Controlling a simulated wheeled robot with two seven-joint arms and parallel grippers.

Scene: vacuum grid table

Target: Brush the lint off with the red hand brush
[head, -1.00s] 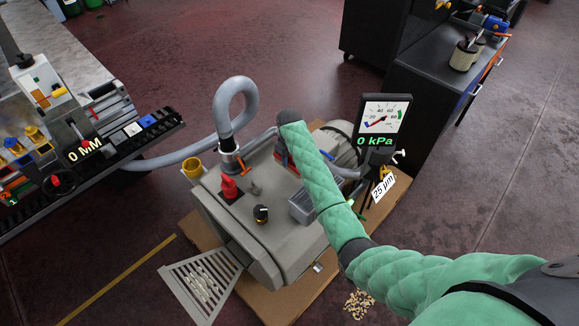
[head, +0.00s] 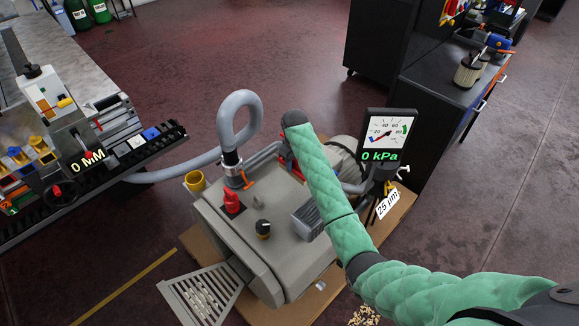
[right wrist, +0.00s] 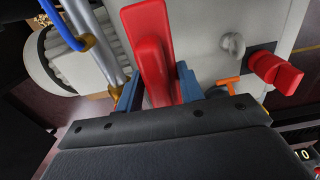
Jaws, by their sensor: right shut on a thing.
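A long red handle (right wrist: 152,45), which looks like the red hand brush, stands between the blue fingers of my right gripper (right wrist: 158,86) in the right wrist view. The gripper is shut on it. The bristles cannot be made out. In the head view my green right arm reaches over the grey pump housing, and its gripper is mostly hidden behind the arm end. Pale lint pieces (head: 203,299) lie on the slatted grille (head: 178,292) at the front left of the pump (head: 240,245), well to the left of my right arm. My left gripper is not in view.
A gauge (head: 388,133) reads 0 kPa. Pale pellets (head: 364,316) lie on the floor. The grid table's rail (head: 150,150) is at left.

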